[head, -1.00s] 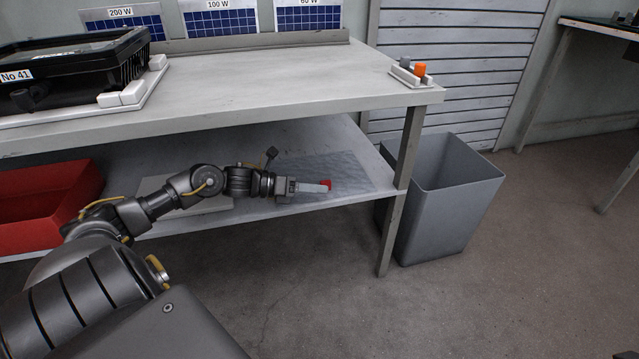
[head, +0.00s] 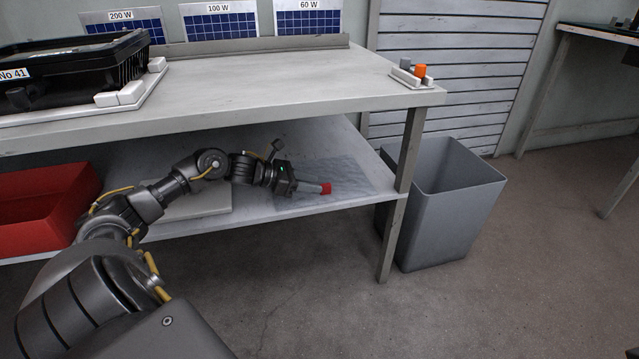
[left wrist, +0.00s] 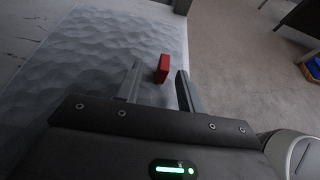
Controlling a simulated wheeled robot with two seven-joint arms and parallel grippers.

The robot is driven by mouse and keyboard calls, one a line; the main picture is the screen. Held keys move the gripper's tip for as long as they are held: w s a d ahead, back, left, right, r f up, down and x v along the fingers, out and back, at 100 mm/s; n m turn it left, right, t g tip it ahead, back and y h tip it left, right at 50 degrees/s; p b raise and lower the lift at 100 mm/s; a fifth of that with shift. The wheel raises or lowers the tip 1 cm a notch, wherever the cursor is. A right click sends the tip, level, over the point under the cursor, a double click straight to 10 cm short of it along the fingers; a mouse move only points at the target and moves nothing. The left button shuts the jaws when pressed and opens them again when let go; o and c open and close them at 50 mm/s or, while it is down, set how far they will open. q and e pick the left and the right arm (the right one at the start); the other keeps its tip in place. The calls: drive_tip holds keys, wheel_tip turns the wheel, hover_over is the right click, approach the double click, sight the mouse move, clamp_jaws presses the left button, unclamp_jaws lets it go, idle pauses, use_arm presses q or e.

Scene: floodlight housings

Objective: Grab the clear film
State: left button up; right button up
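The clear film (head: 350,175) is a see-through, rippled sheet lying on the lower shelf. In the left wrist view it fills the left side (left wrist: 95,60). A small red block (head: 326,188) shows at its right part; whether it is attached to the film I cannot tell. My left gripper (head: 318,188) reaches in low over the film, its fingers pointing at the block. In the left wrist view its fingers (left wrist: 160,70) are apart, with the red block (left wrist: 162,68) showing between the tips and gaps on both sides. My right gripper is not in view.
The bench top (head: 290,85) lies above my left arm, and its front leg (head: 397,205) stands to the right of the film. A red bin (head: 40,215) is at the shelf's left. A grey waste bin (head: 450,210) stands on the floor right of the leg.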

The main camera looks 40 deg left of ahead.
sight(331, 193)
use_arm(q)
drive_tip(key=shift+d+b+x, duration=0.15)
drive_tip(key=shift+b+x, duration=0.5)
drive_tip(key=shift+x, duration=1)
drive_tip(key=shift+d+b+x, duration=0.15)
drive_tip(key=shift+b+x, duration=0.45)
drive_tip(key=shift+x, duration=1)
drive_tip(key=shift+s, duration=0.2)
drive_tip(key=shift+r, duration=0.1)
clamp_jaws()
